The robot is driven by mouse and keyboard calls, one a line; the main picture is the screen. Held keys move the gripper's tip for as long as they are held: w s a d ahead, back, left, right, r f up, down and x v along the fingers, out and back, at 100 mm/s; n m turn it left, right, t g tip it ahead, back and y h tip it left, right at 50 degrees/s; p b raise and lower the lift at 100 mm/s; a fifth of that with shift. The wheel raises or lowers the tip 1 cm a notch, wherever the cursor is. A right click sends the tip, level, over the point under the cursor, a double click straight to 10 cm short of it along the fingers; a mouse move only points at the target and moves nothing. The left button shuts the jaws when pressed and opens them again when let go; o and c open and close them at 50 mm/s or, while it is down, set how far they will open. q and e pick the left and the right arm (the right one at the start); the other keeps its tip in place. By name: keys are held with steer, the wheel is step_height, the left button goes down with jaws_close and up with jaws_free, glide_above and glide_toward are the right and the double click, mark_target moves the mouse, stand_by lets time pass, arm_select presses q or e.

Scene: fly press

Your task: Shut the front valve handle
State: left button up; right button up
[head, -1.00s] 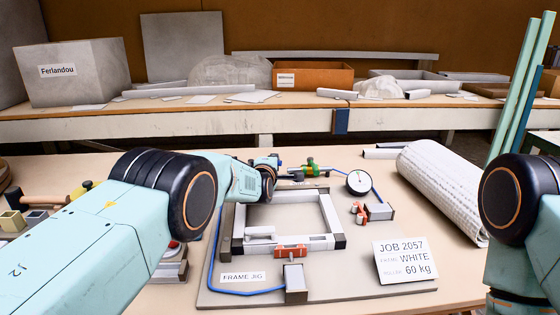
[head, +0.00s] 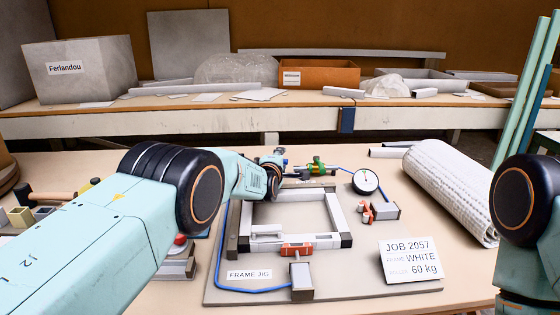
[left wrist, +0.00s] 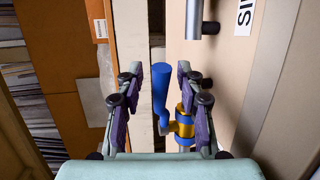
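A blue valve handle (left wrist: 160,95) stands between the fingers of my left gripper (left wrist: 159,75) in the left wrist view. The fingers are open, with a gap visible on both sides of the handle. The handle joins a brass and blue valve body (left wrist: 185,125) at its lower right. In the head view my left gripper (head: 278,165) is at the back edge of the frame jig, beside a green-handled brass valve (head: 316,167); its fingers are small and partly hidden by the wrist. My right arm shows at the right edge, but its gripper is out of view.
The frame jig board (head: 350,285) holds a white frame (head: 335,212), orange clamps (head: 297,250) and a pressure gauge (head: 365,181). A white roll (head: 450,190) lies to the right. A job card (head: 410,262) stands in front. A bench with boxes runs behind.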

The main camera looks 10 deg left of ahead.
arm_select(q)
steer(key=shift+v, duration=5.85)
steer(key=shift+s, duration=0.1)
steer(key=shift+c, duration=0.4)
